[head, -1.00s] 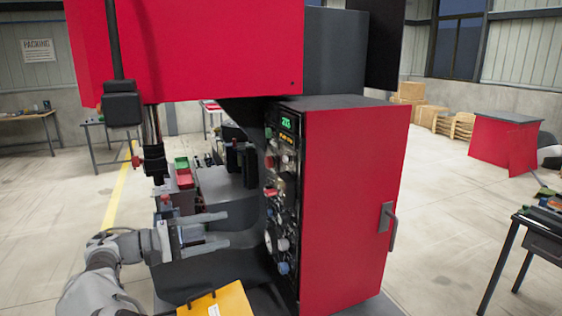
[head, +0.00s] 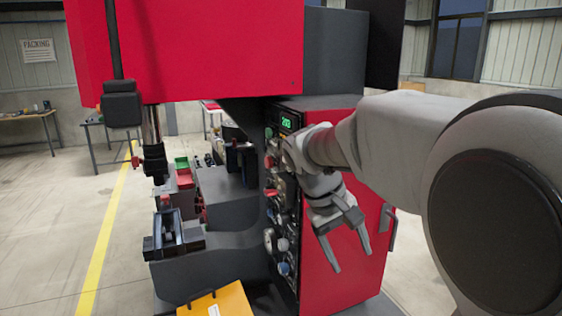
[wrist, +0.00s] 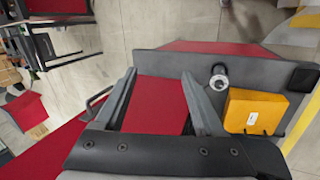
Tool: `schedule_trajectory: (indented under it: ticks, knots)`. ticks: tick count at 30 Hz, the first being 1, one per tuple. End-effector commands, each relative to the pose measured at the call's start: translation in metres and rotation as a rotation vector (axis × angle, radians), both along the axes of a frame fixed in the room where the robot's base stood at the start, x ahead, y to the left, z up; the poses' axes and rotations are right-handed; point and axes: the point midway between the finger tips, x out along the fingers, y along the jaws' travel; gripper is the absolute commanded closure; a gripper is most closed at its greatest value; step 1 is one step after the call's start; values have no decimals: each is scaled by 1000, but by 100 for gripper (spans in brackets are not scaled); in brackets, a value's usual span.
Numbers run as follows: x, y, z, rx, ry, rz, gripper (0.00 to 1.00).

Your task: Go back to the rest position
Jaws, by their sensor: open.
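My gripper (head: 352,254) is open and empty in the head view, with its fingers pointing down in front of the red cabinet (head: 328,268) of the machine. My arm reaches in from the right and hides much of the cabinet's side. In the wrist view my open gripper (wrist: 158,80) points at a red surface between its fingers, and nothing is held.
The control panel (head: 283,225) with knobs and a green display is left of my gripper. A dark vise-like fixture (head: 172,238) stands on the machine's bed. A yellow-orange box (head: 232,300) sits low in front and shows in the wrist view (wrist: 250,112). The cabinet handle (head: 387,222) juts out right.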

Motion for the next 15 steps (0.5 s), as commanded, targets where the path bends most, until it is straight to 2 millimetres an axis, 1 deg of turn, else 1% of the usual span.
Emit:
schedule_trajectory:
  ticks: [1,6,15]
  knots:
    - [-13,-7,4,49,-20,-14,28]
    - [-54,-16,11,193,-88,-44,28]
    - [-125,-19,16,374,-254,-94,28]
